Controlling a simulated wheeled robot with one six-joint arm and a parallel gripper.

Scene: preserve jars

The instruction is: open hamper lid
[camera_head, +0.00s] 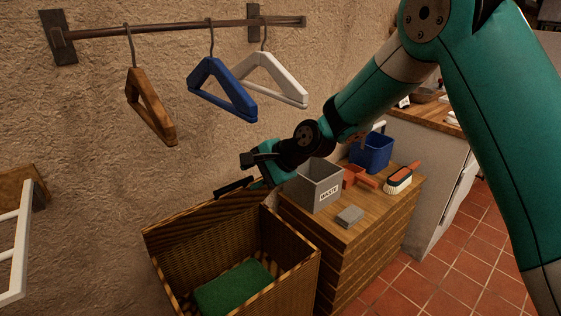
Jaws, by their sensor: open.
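The wicker hamper (292,262) stands at the bottom centre with its top uncovered. A green cloth (235,288) lies inside it. The hamper's lid (195,222) is raised along the back side, near the wall, seen nearly edge-on. My gripper (243,172) is open and empty, just above the lid's right end. One finger is close to the lid's upper edge; I cannot tell whether they touch.
A wooden cabinet (345,248) right of the hamper bears a grey waste bin (318,188), a grey block (350,216), a red dustpan (358,177), a brush (399,180) and a blue bucket (371,154). Hangers (222,92) hang from a wall rail (180,27). A white rack (14,245) stands left.

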